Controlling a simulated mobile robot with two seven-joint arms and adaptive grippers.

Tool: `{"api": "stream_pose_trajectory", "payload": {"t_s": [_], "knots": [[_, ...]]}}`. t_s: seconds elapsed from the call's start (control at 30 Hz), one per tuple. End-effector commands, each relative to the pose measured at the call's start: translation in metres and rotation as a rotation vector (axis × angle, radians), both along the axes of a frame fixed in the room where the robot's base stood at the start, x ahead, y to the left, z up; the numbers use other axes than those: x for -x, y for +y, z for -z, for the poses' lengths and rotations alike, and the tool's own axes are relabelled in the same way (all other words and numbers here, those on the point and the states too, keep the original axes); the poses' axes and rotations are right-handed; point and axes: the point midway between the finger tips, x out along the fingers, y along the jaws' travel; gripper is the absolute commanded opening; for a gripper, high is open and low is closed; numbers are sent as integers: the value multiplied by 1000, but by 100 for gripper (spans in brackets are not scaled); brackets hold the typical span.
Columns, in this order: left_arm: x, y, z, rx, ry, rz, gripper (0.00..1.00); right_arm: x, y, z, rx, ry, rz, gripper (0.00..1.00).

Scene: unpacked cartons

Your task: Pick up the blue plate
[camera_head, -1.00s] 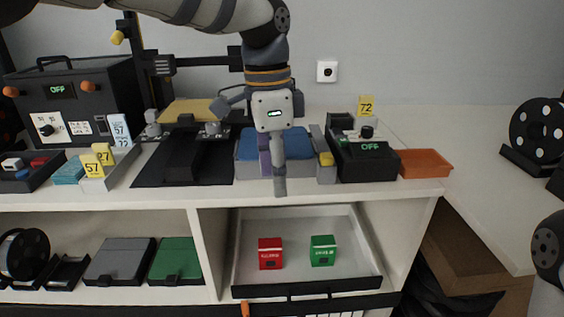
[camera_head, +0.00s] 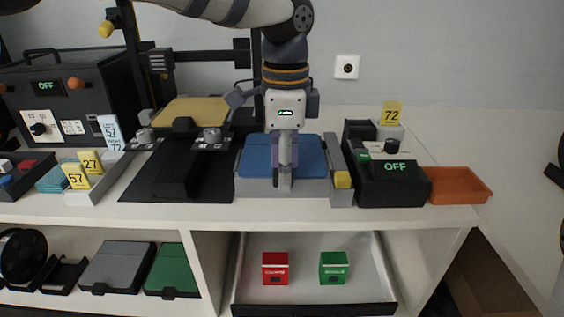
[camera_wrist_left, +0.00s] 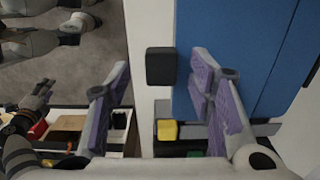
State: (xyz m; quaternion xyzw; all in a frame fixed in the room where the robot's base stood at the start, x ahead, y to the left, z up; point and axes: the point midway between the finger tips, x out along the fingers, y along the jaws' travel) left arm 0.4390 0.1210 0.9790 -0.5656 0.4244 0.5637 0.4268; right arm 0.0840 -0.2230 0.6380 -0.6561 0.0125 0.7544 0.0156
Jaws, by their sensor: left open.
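The blue plate (camera_head: 257,157) lies flat on a grey stand (camera_head: 257,187) on the shelf top. It also shows in the left wrist view (camera_wrist_left: 270,45) on the right side. A black block (camera_wrist_left: 160,66) juts from its edge there. My left gripper (camera_head: 284,183) is at the plate's front edge, pointing down, and hides part of it. In the wrist view its purple-padded fingers (camera_wrist_left: 162,72) are spread, one on either side of the black block. Nothing is visibly held. My right gripper is not in view.
A black device reading OFF (camera_head: 395,182) and an orange tray (camera_head: 459,185) stand to the right. A tan plate (camera_head: 185,112) on a black machine is at left. Below, an open drawer (camera_head: 373,265) holds a red box (camera_head: 275,268) and a green box (camera_head: 333,268).

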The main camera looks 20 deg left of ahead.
Motion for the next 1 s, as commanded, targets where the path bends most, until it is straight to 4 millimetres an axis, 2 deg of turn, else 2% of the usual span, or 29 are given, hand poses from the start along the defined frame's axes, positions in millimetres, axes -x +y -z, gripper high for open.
{"api": "stream_pose_trajectory", "payload": {"t_s": [0.23, 0.43, 0.8, 0.87, 1.0], "knots": [[0, 0, 4, 1, 1, -1, 46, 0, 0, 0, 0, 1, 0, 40], [0, 0, 4, 0, 1, -1, 1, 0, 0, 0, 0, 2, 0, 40], [-1, 0, 0, 0, 1, -1, 0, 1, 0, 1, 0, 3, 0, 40], [-1, 0, -6, 1, 0, -2, 0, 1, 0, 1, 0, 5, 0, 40], [2, -5, -35, 1, -3, 1, 0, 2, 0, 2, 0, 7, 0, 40]]}}
